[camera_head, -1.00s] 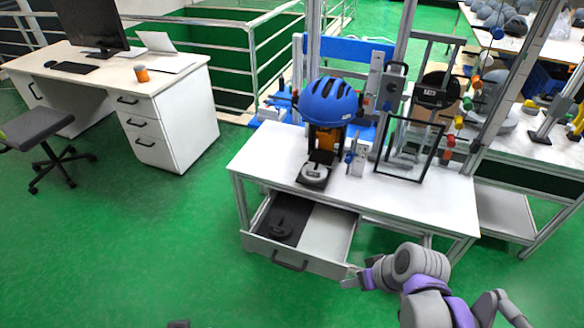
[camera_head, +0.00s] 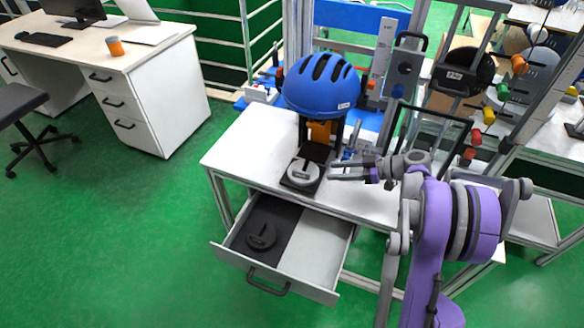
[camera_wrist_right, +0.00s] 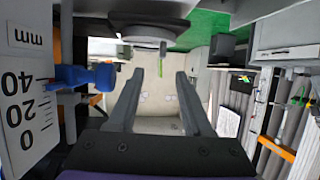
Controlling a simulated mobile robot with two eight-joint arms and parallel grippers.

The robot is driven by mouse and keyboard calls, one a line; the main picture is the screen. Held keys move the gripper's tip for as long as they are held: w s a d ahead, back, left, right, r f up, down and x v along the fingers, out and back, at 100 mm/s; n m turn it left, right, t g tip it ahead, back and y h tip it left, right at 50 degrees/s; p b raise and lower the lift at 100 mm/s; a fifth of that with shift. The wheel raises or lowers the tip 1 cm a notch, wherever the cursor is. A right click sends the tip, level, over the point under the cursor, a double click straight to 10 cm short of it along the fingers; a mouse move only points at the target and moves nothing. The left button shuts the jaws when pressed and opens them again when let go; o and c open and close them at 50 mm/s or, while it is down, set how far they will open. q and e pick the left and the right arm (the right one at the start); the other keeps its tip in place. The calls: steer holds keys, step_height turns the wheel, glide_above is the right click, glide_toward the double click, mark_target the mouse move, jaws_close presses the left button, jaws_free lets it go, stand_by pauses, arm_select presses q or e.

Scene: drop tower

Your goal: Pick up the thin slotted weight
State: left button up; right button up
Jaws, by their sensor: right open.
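A pale grey round slotted weight (camera_head: 303,172) lies on a black base on the white table, below the blue helmet. A dark round slotted weight (camera_head: 262,236) lies on the dark liner in the open drawer. I cannot tell for sure which is the thin one. My right gripper (camera_head: 331,172) is open and empty, pointing left above the table, just right of the pale weight and apart from it. In the right wrist view its fingers (camera_wrist_right: 160,76) are spread with nothing between them; a dark round disc (camera_wrist_right: 135,28) shows above them. My left gripper is not in view.
The blue helmet (camera_head: 320,84) sits on a stand close behind the pale weight. A black frame (camera_head: 432,135) stands right of it, behind my right arm. The drawer (camera_head: 318,245) sticks out at the table's front; its right part is bare. A desk (camera_head: 150,65) stands at the left.

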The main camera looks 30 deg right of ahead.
mark_target(305, 172)
steer(key=x, duration=0.5)
steer(key=shift+a, duration=0.15)
steer(key=b+x, duration=0.1)
steer(key=x, duration=0.4)
steer(key=shift+w+a+f, duration=0.1)
steer(key=shift+a, duration=0.2)
jaws_close()
stand_by(0.9)
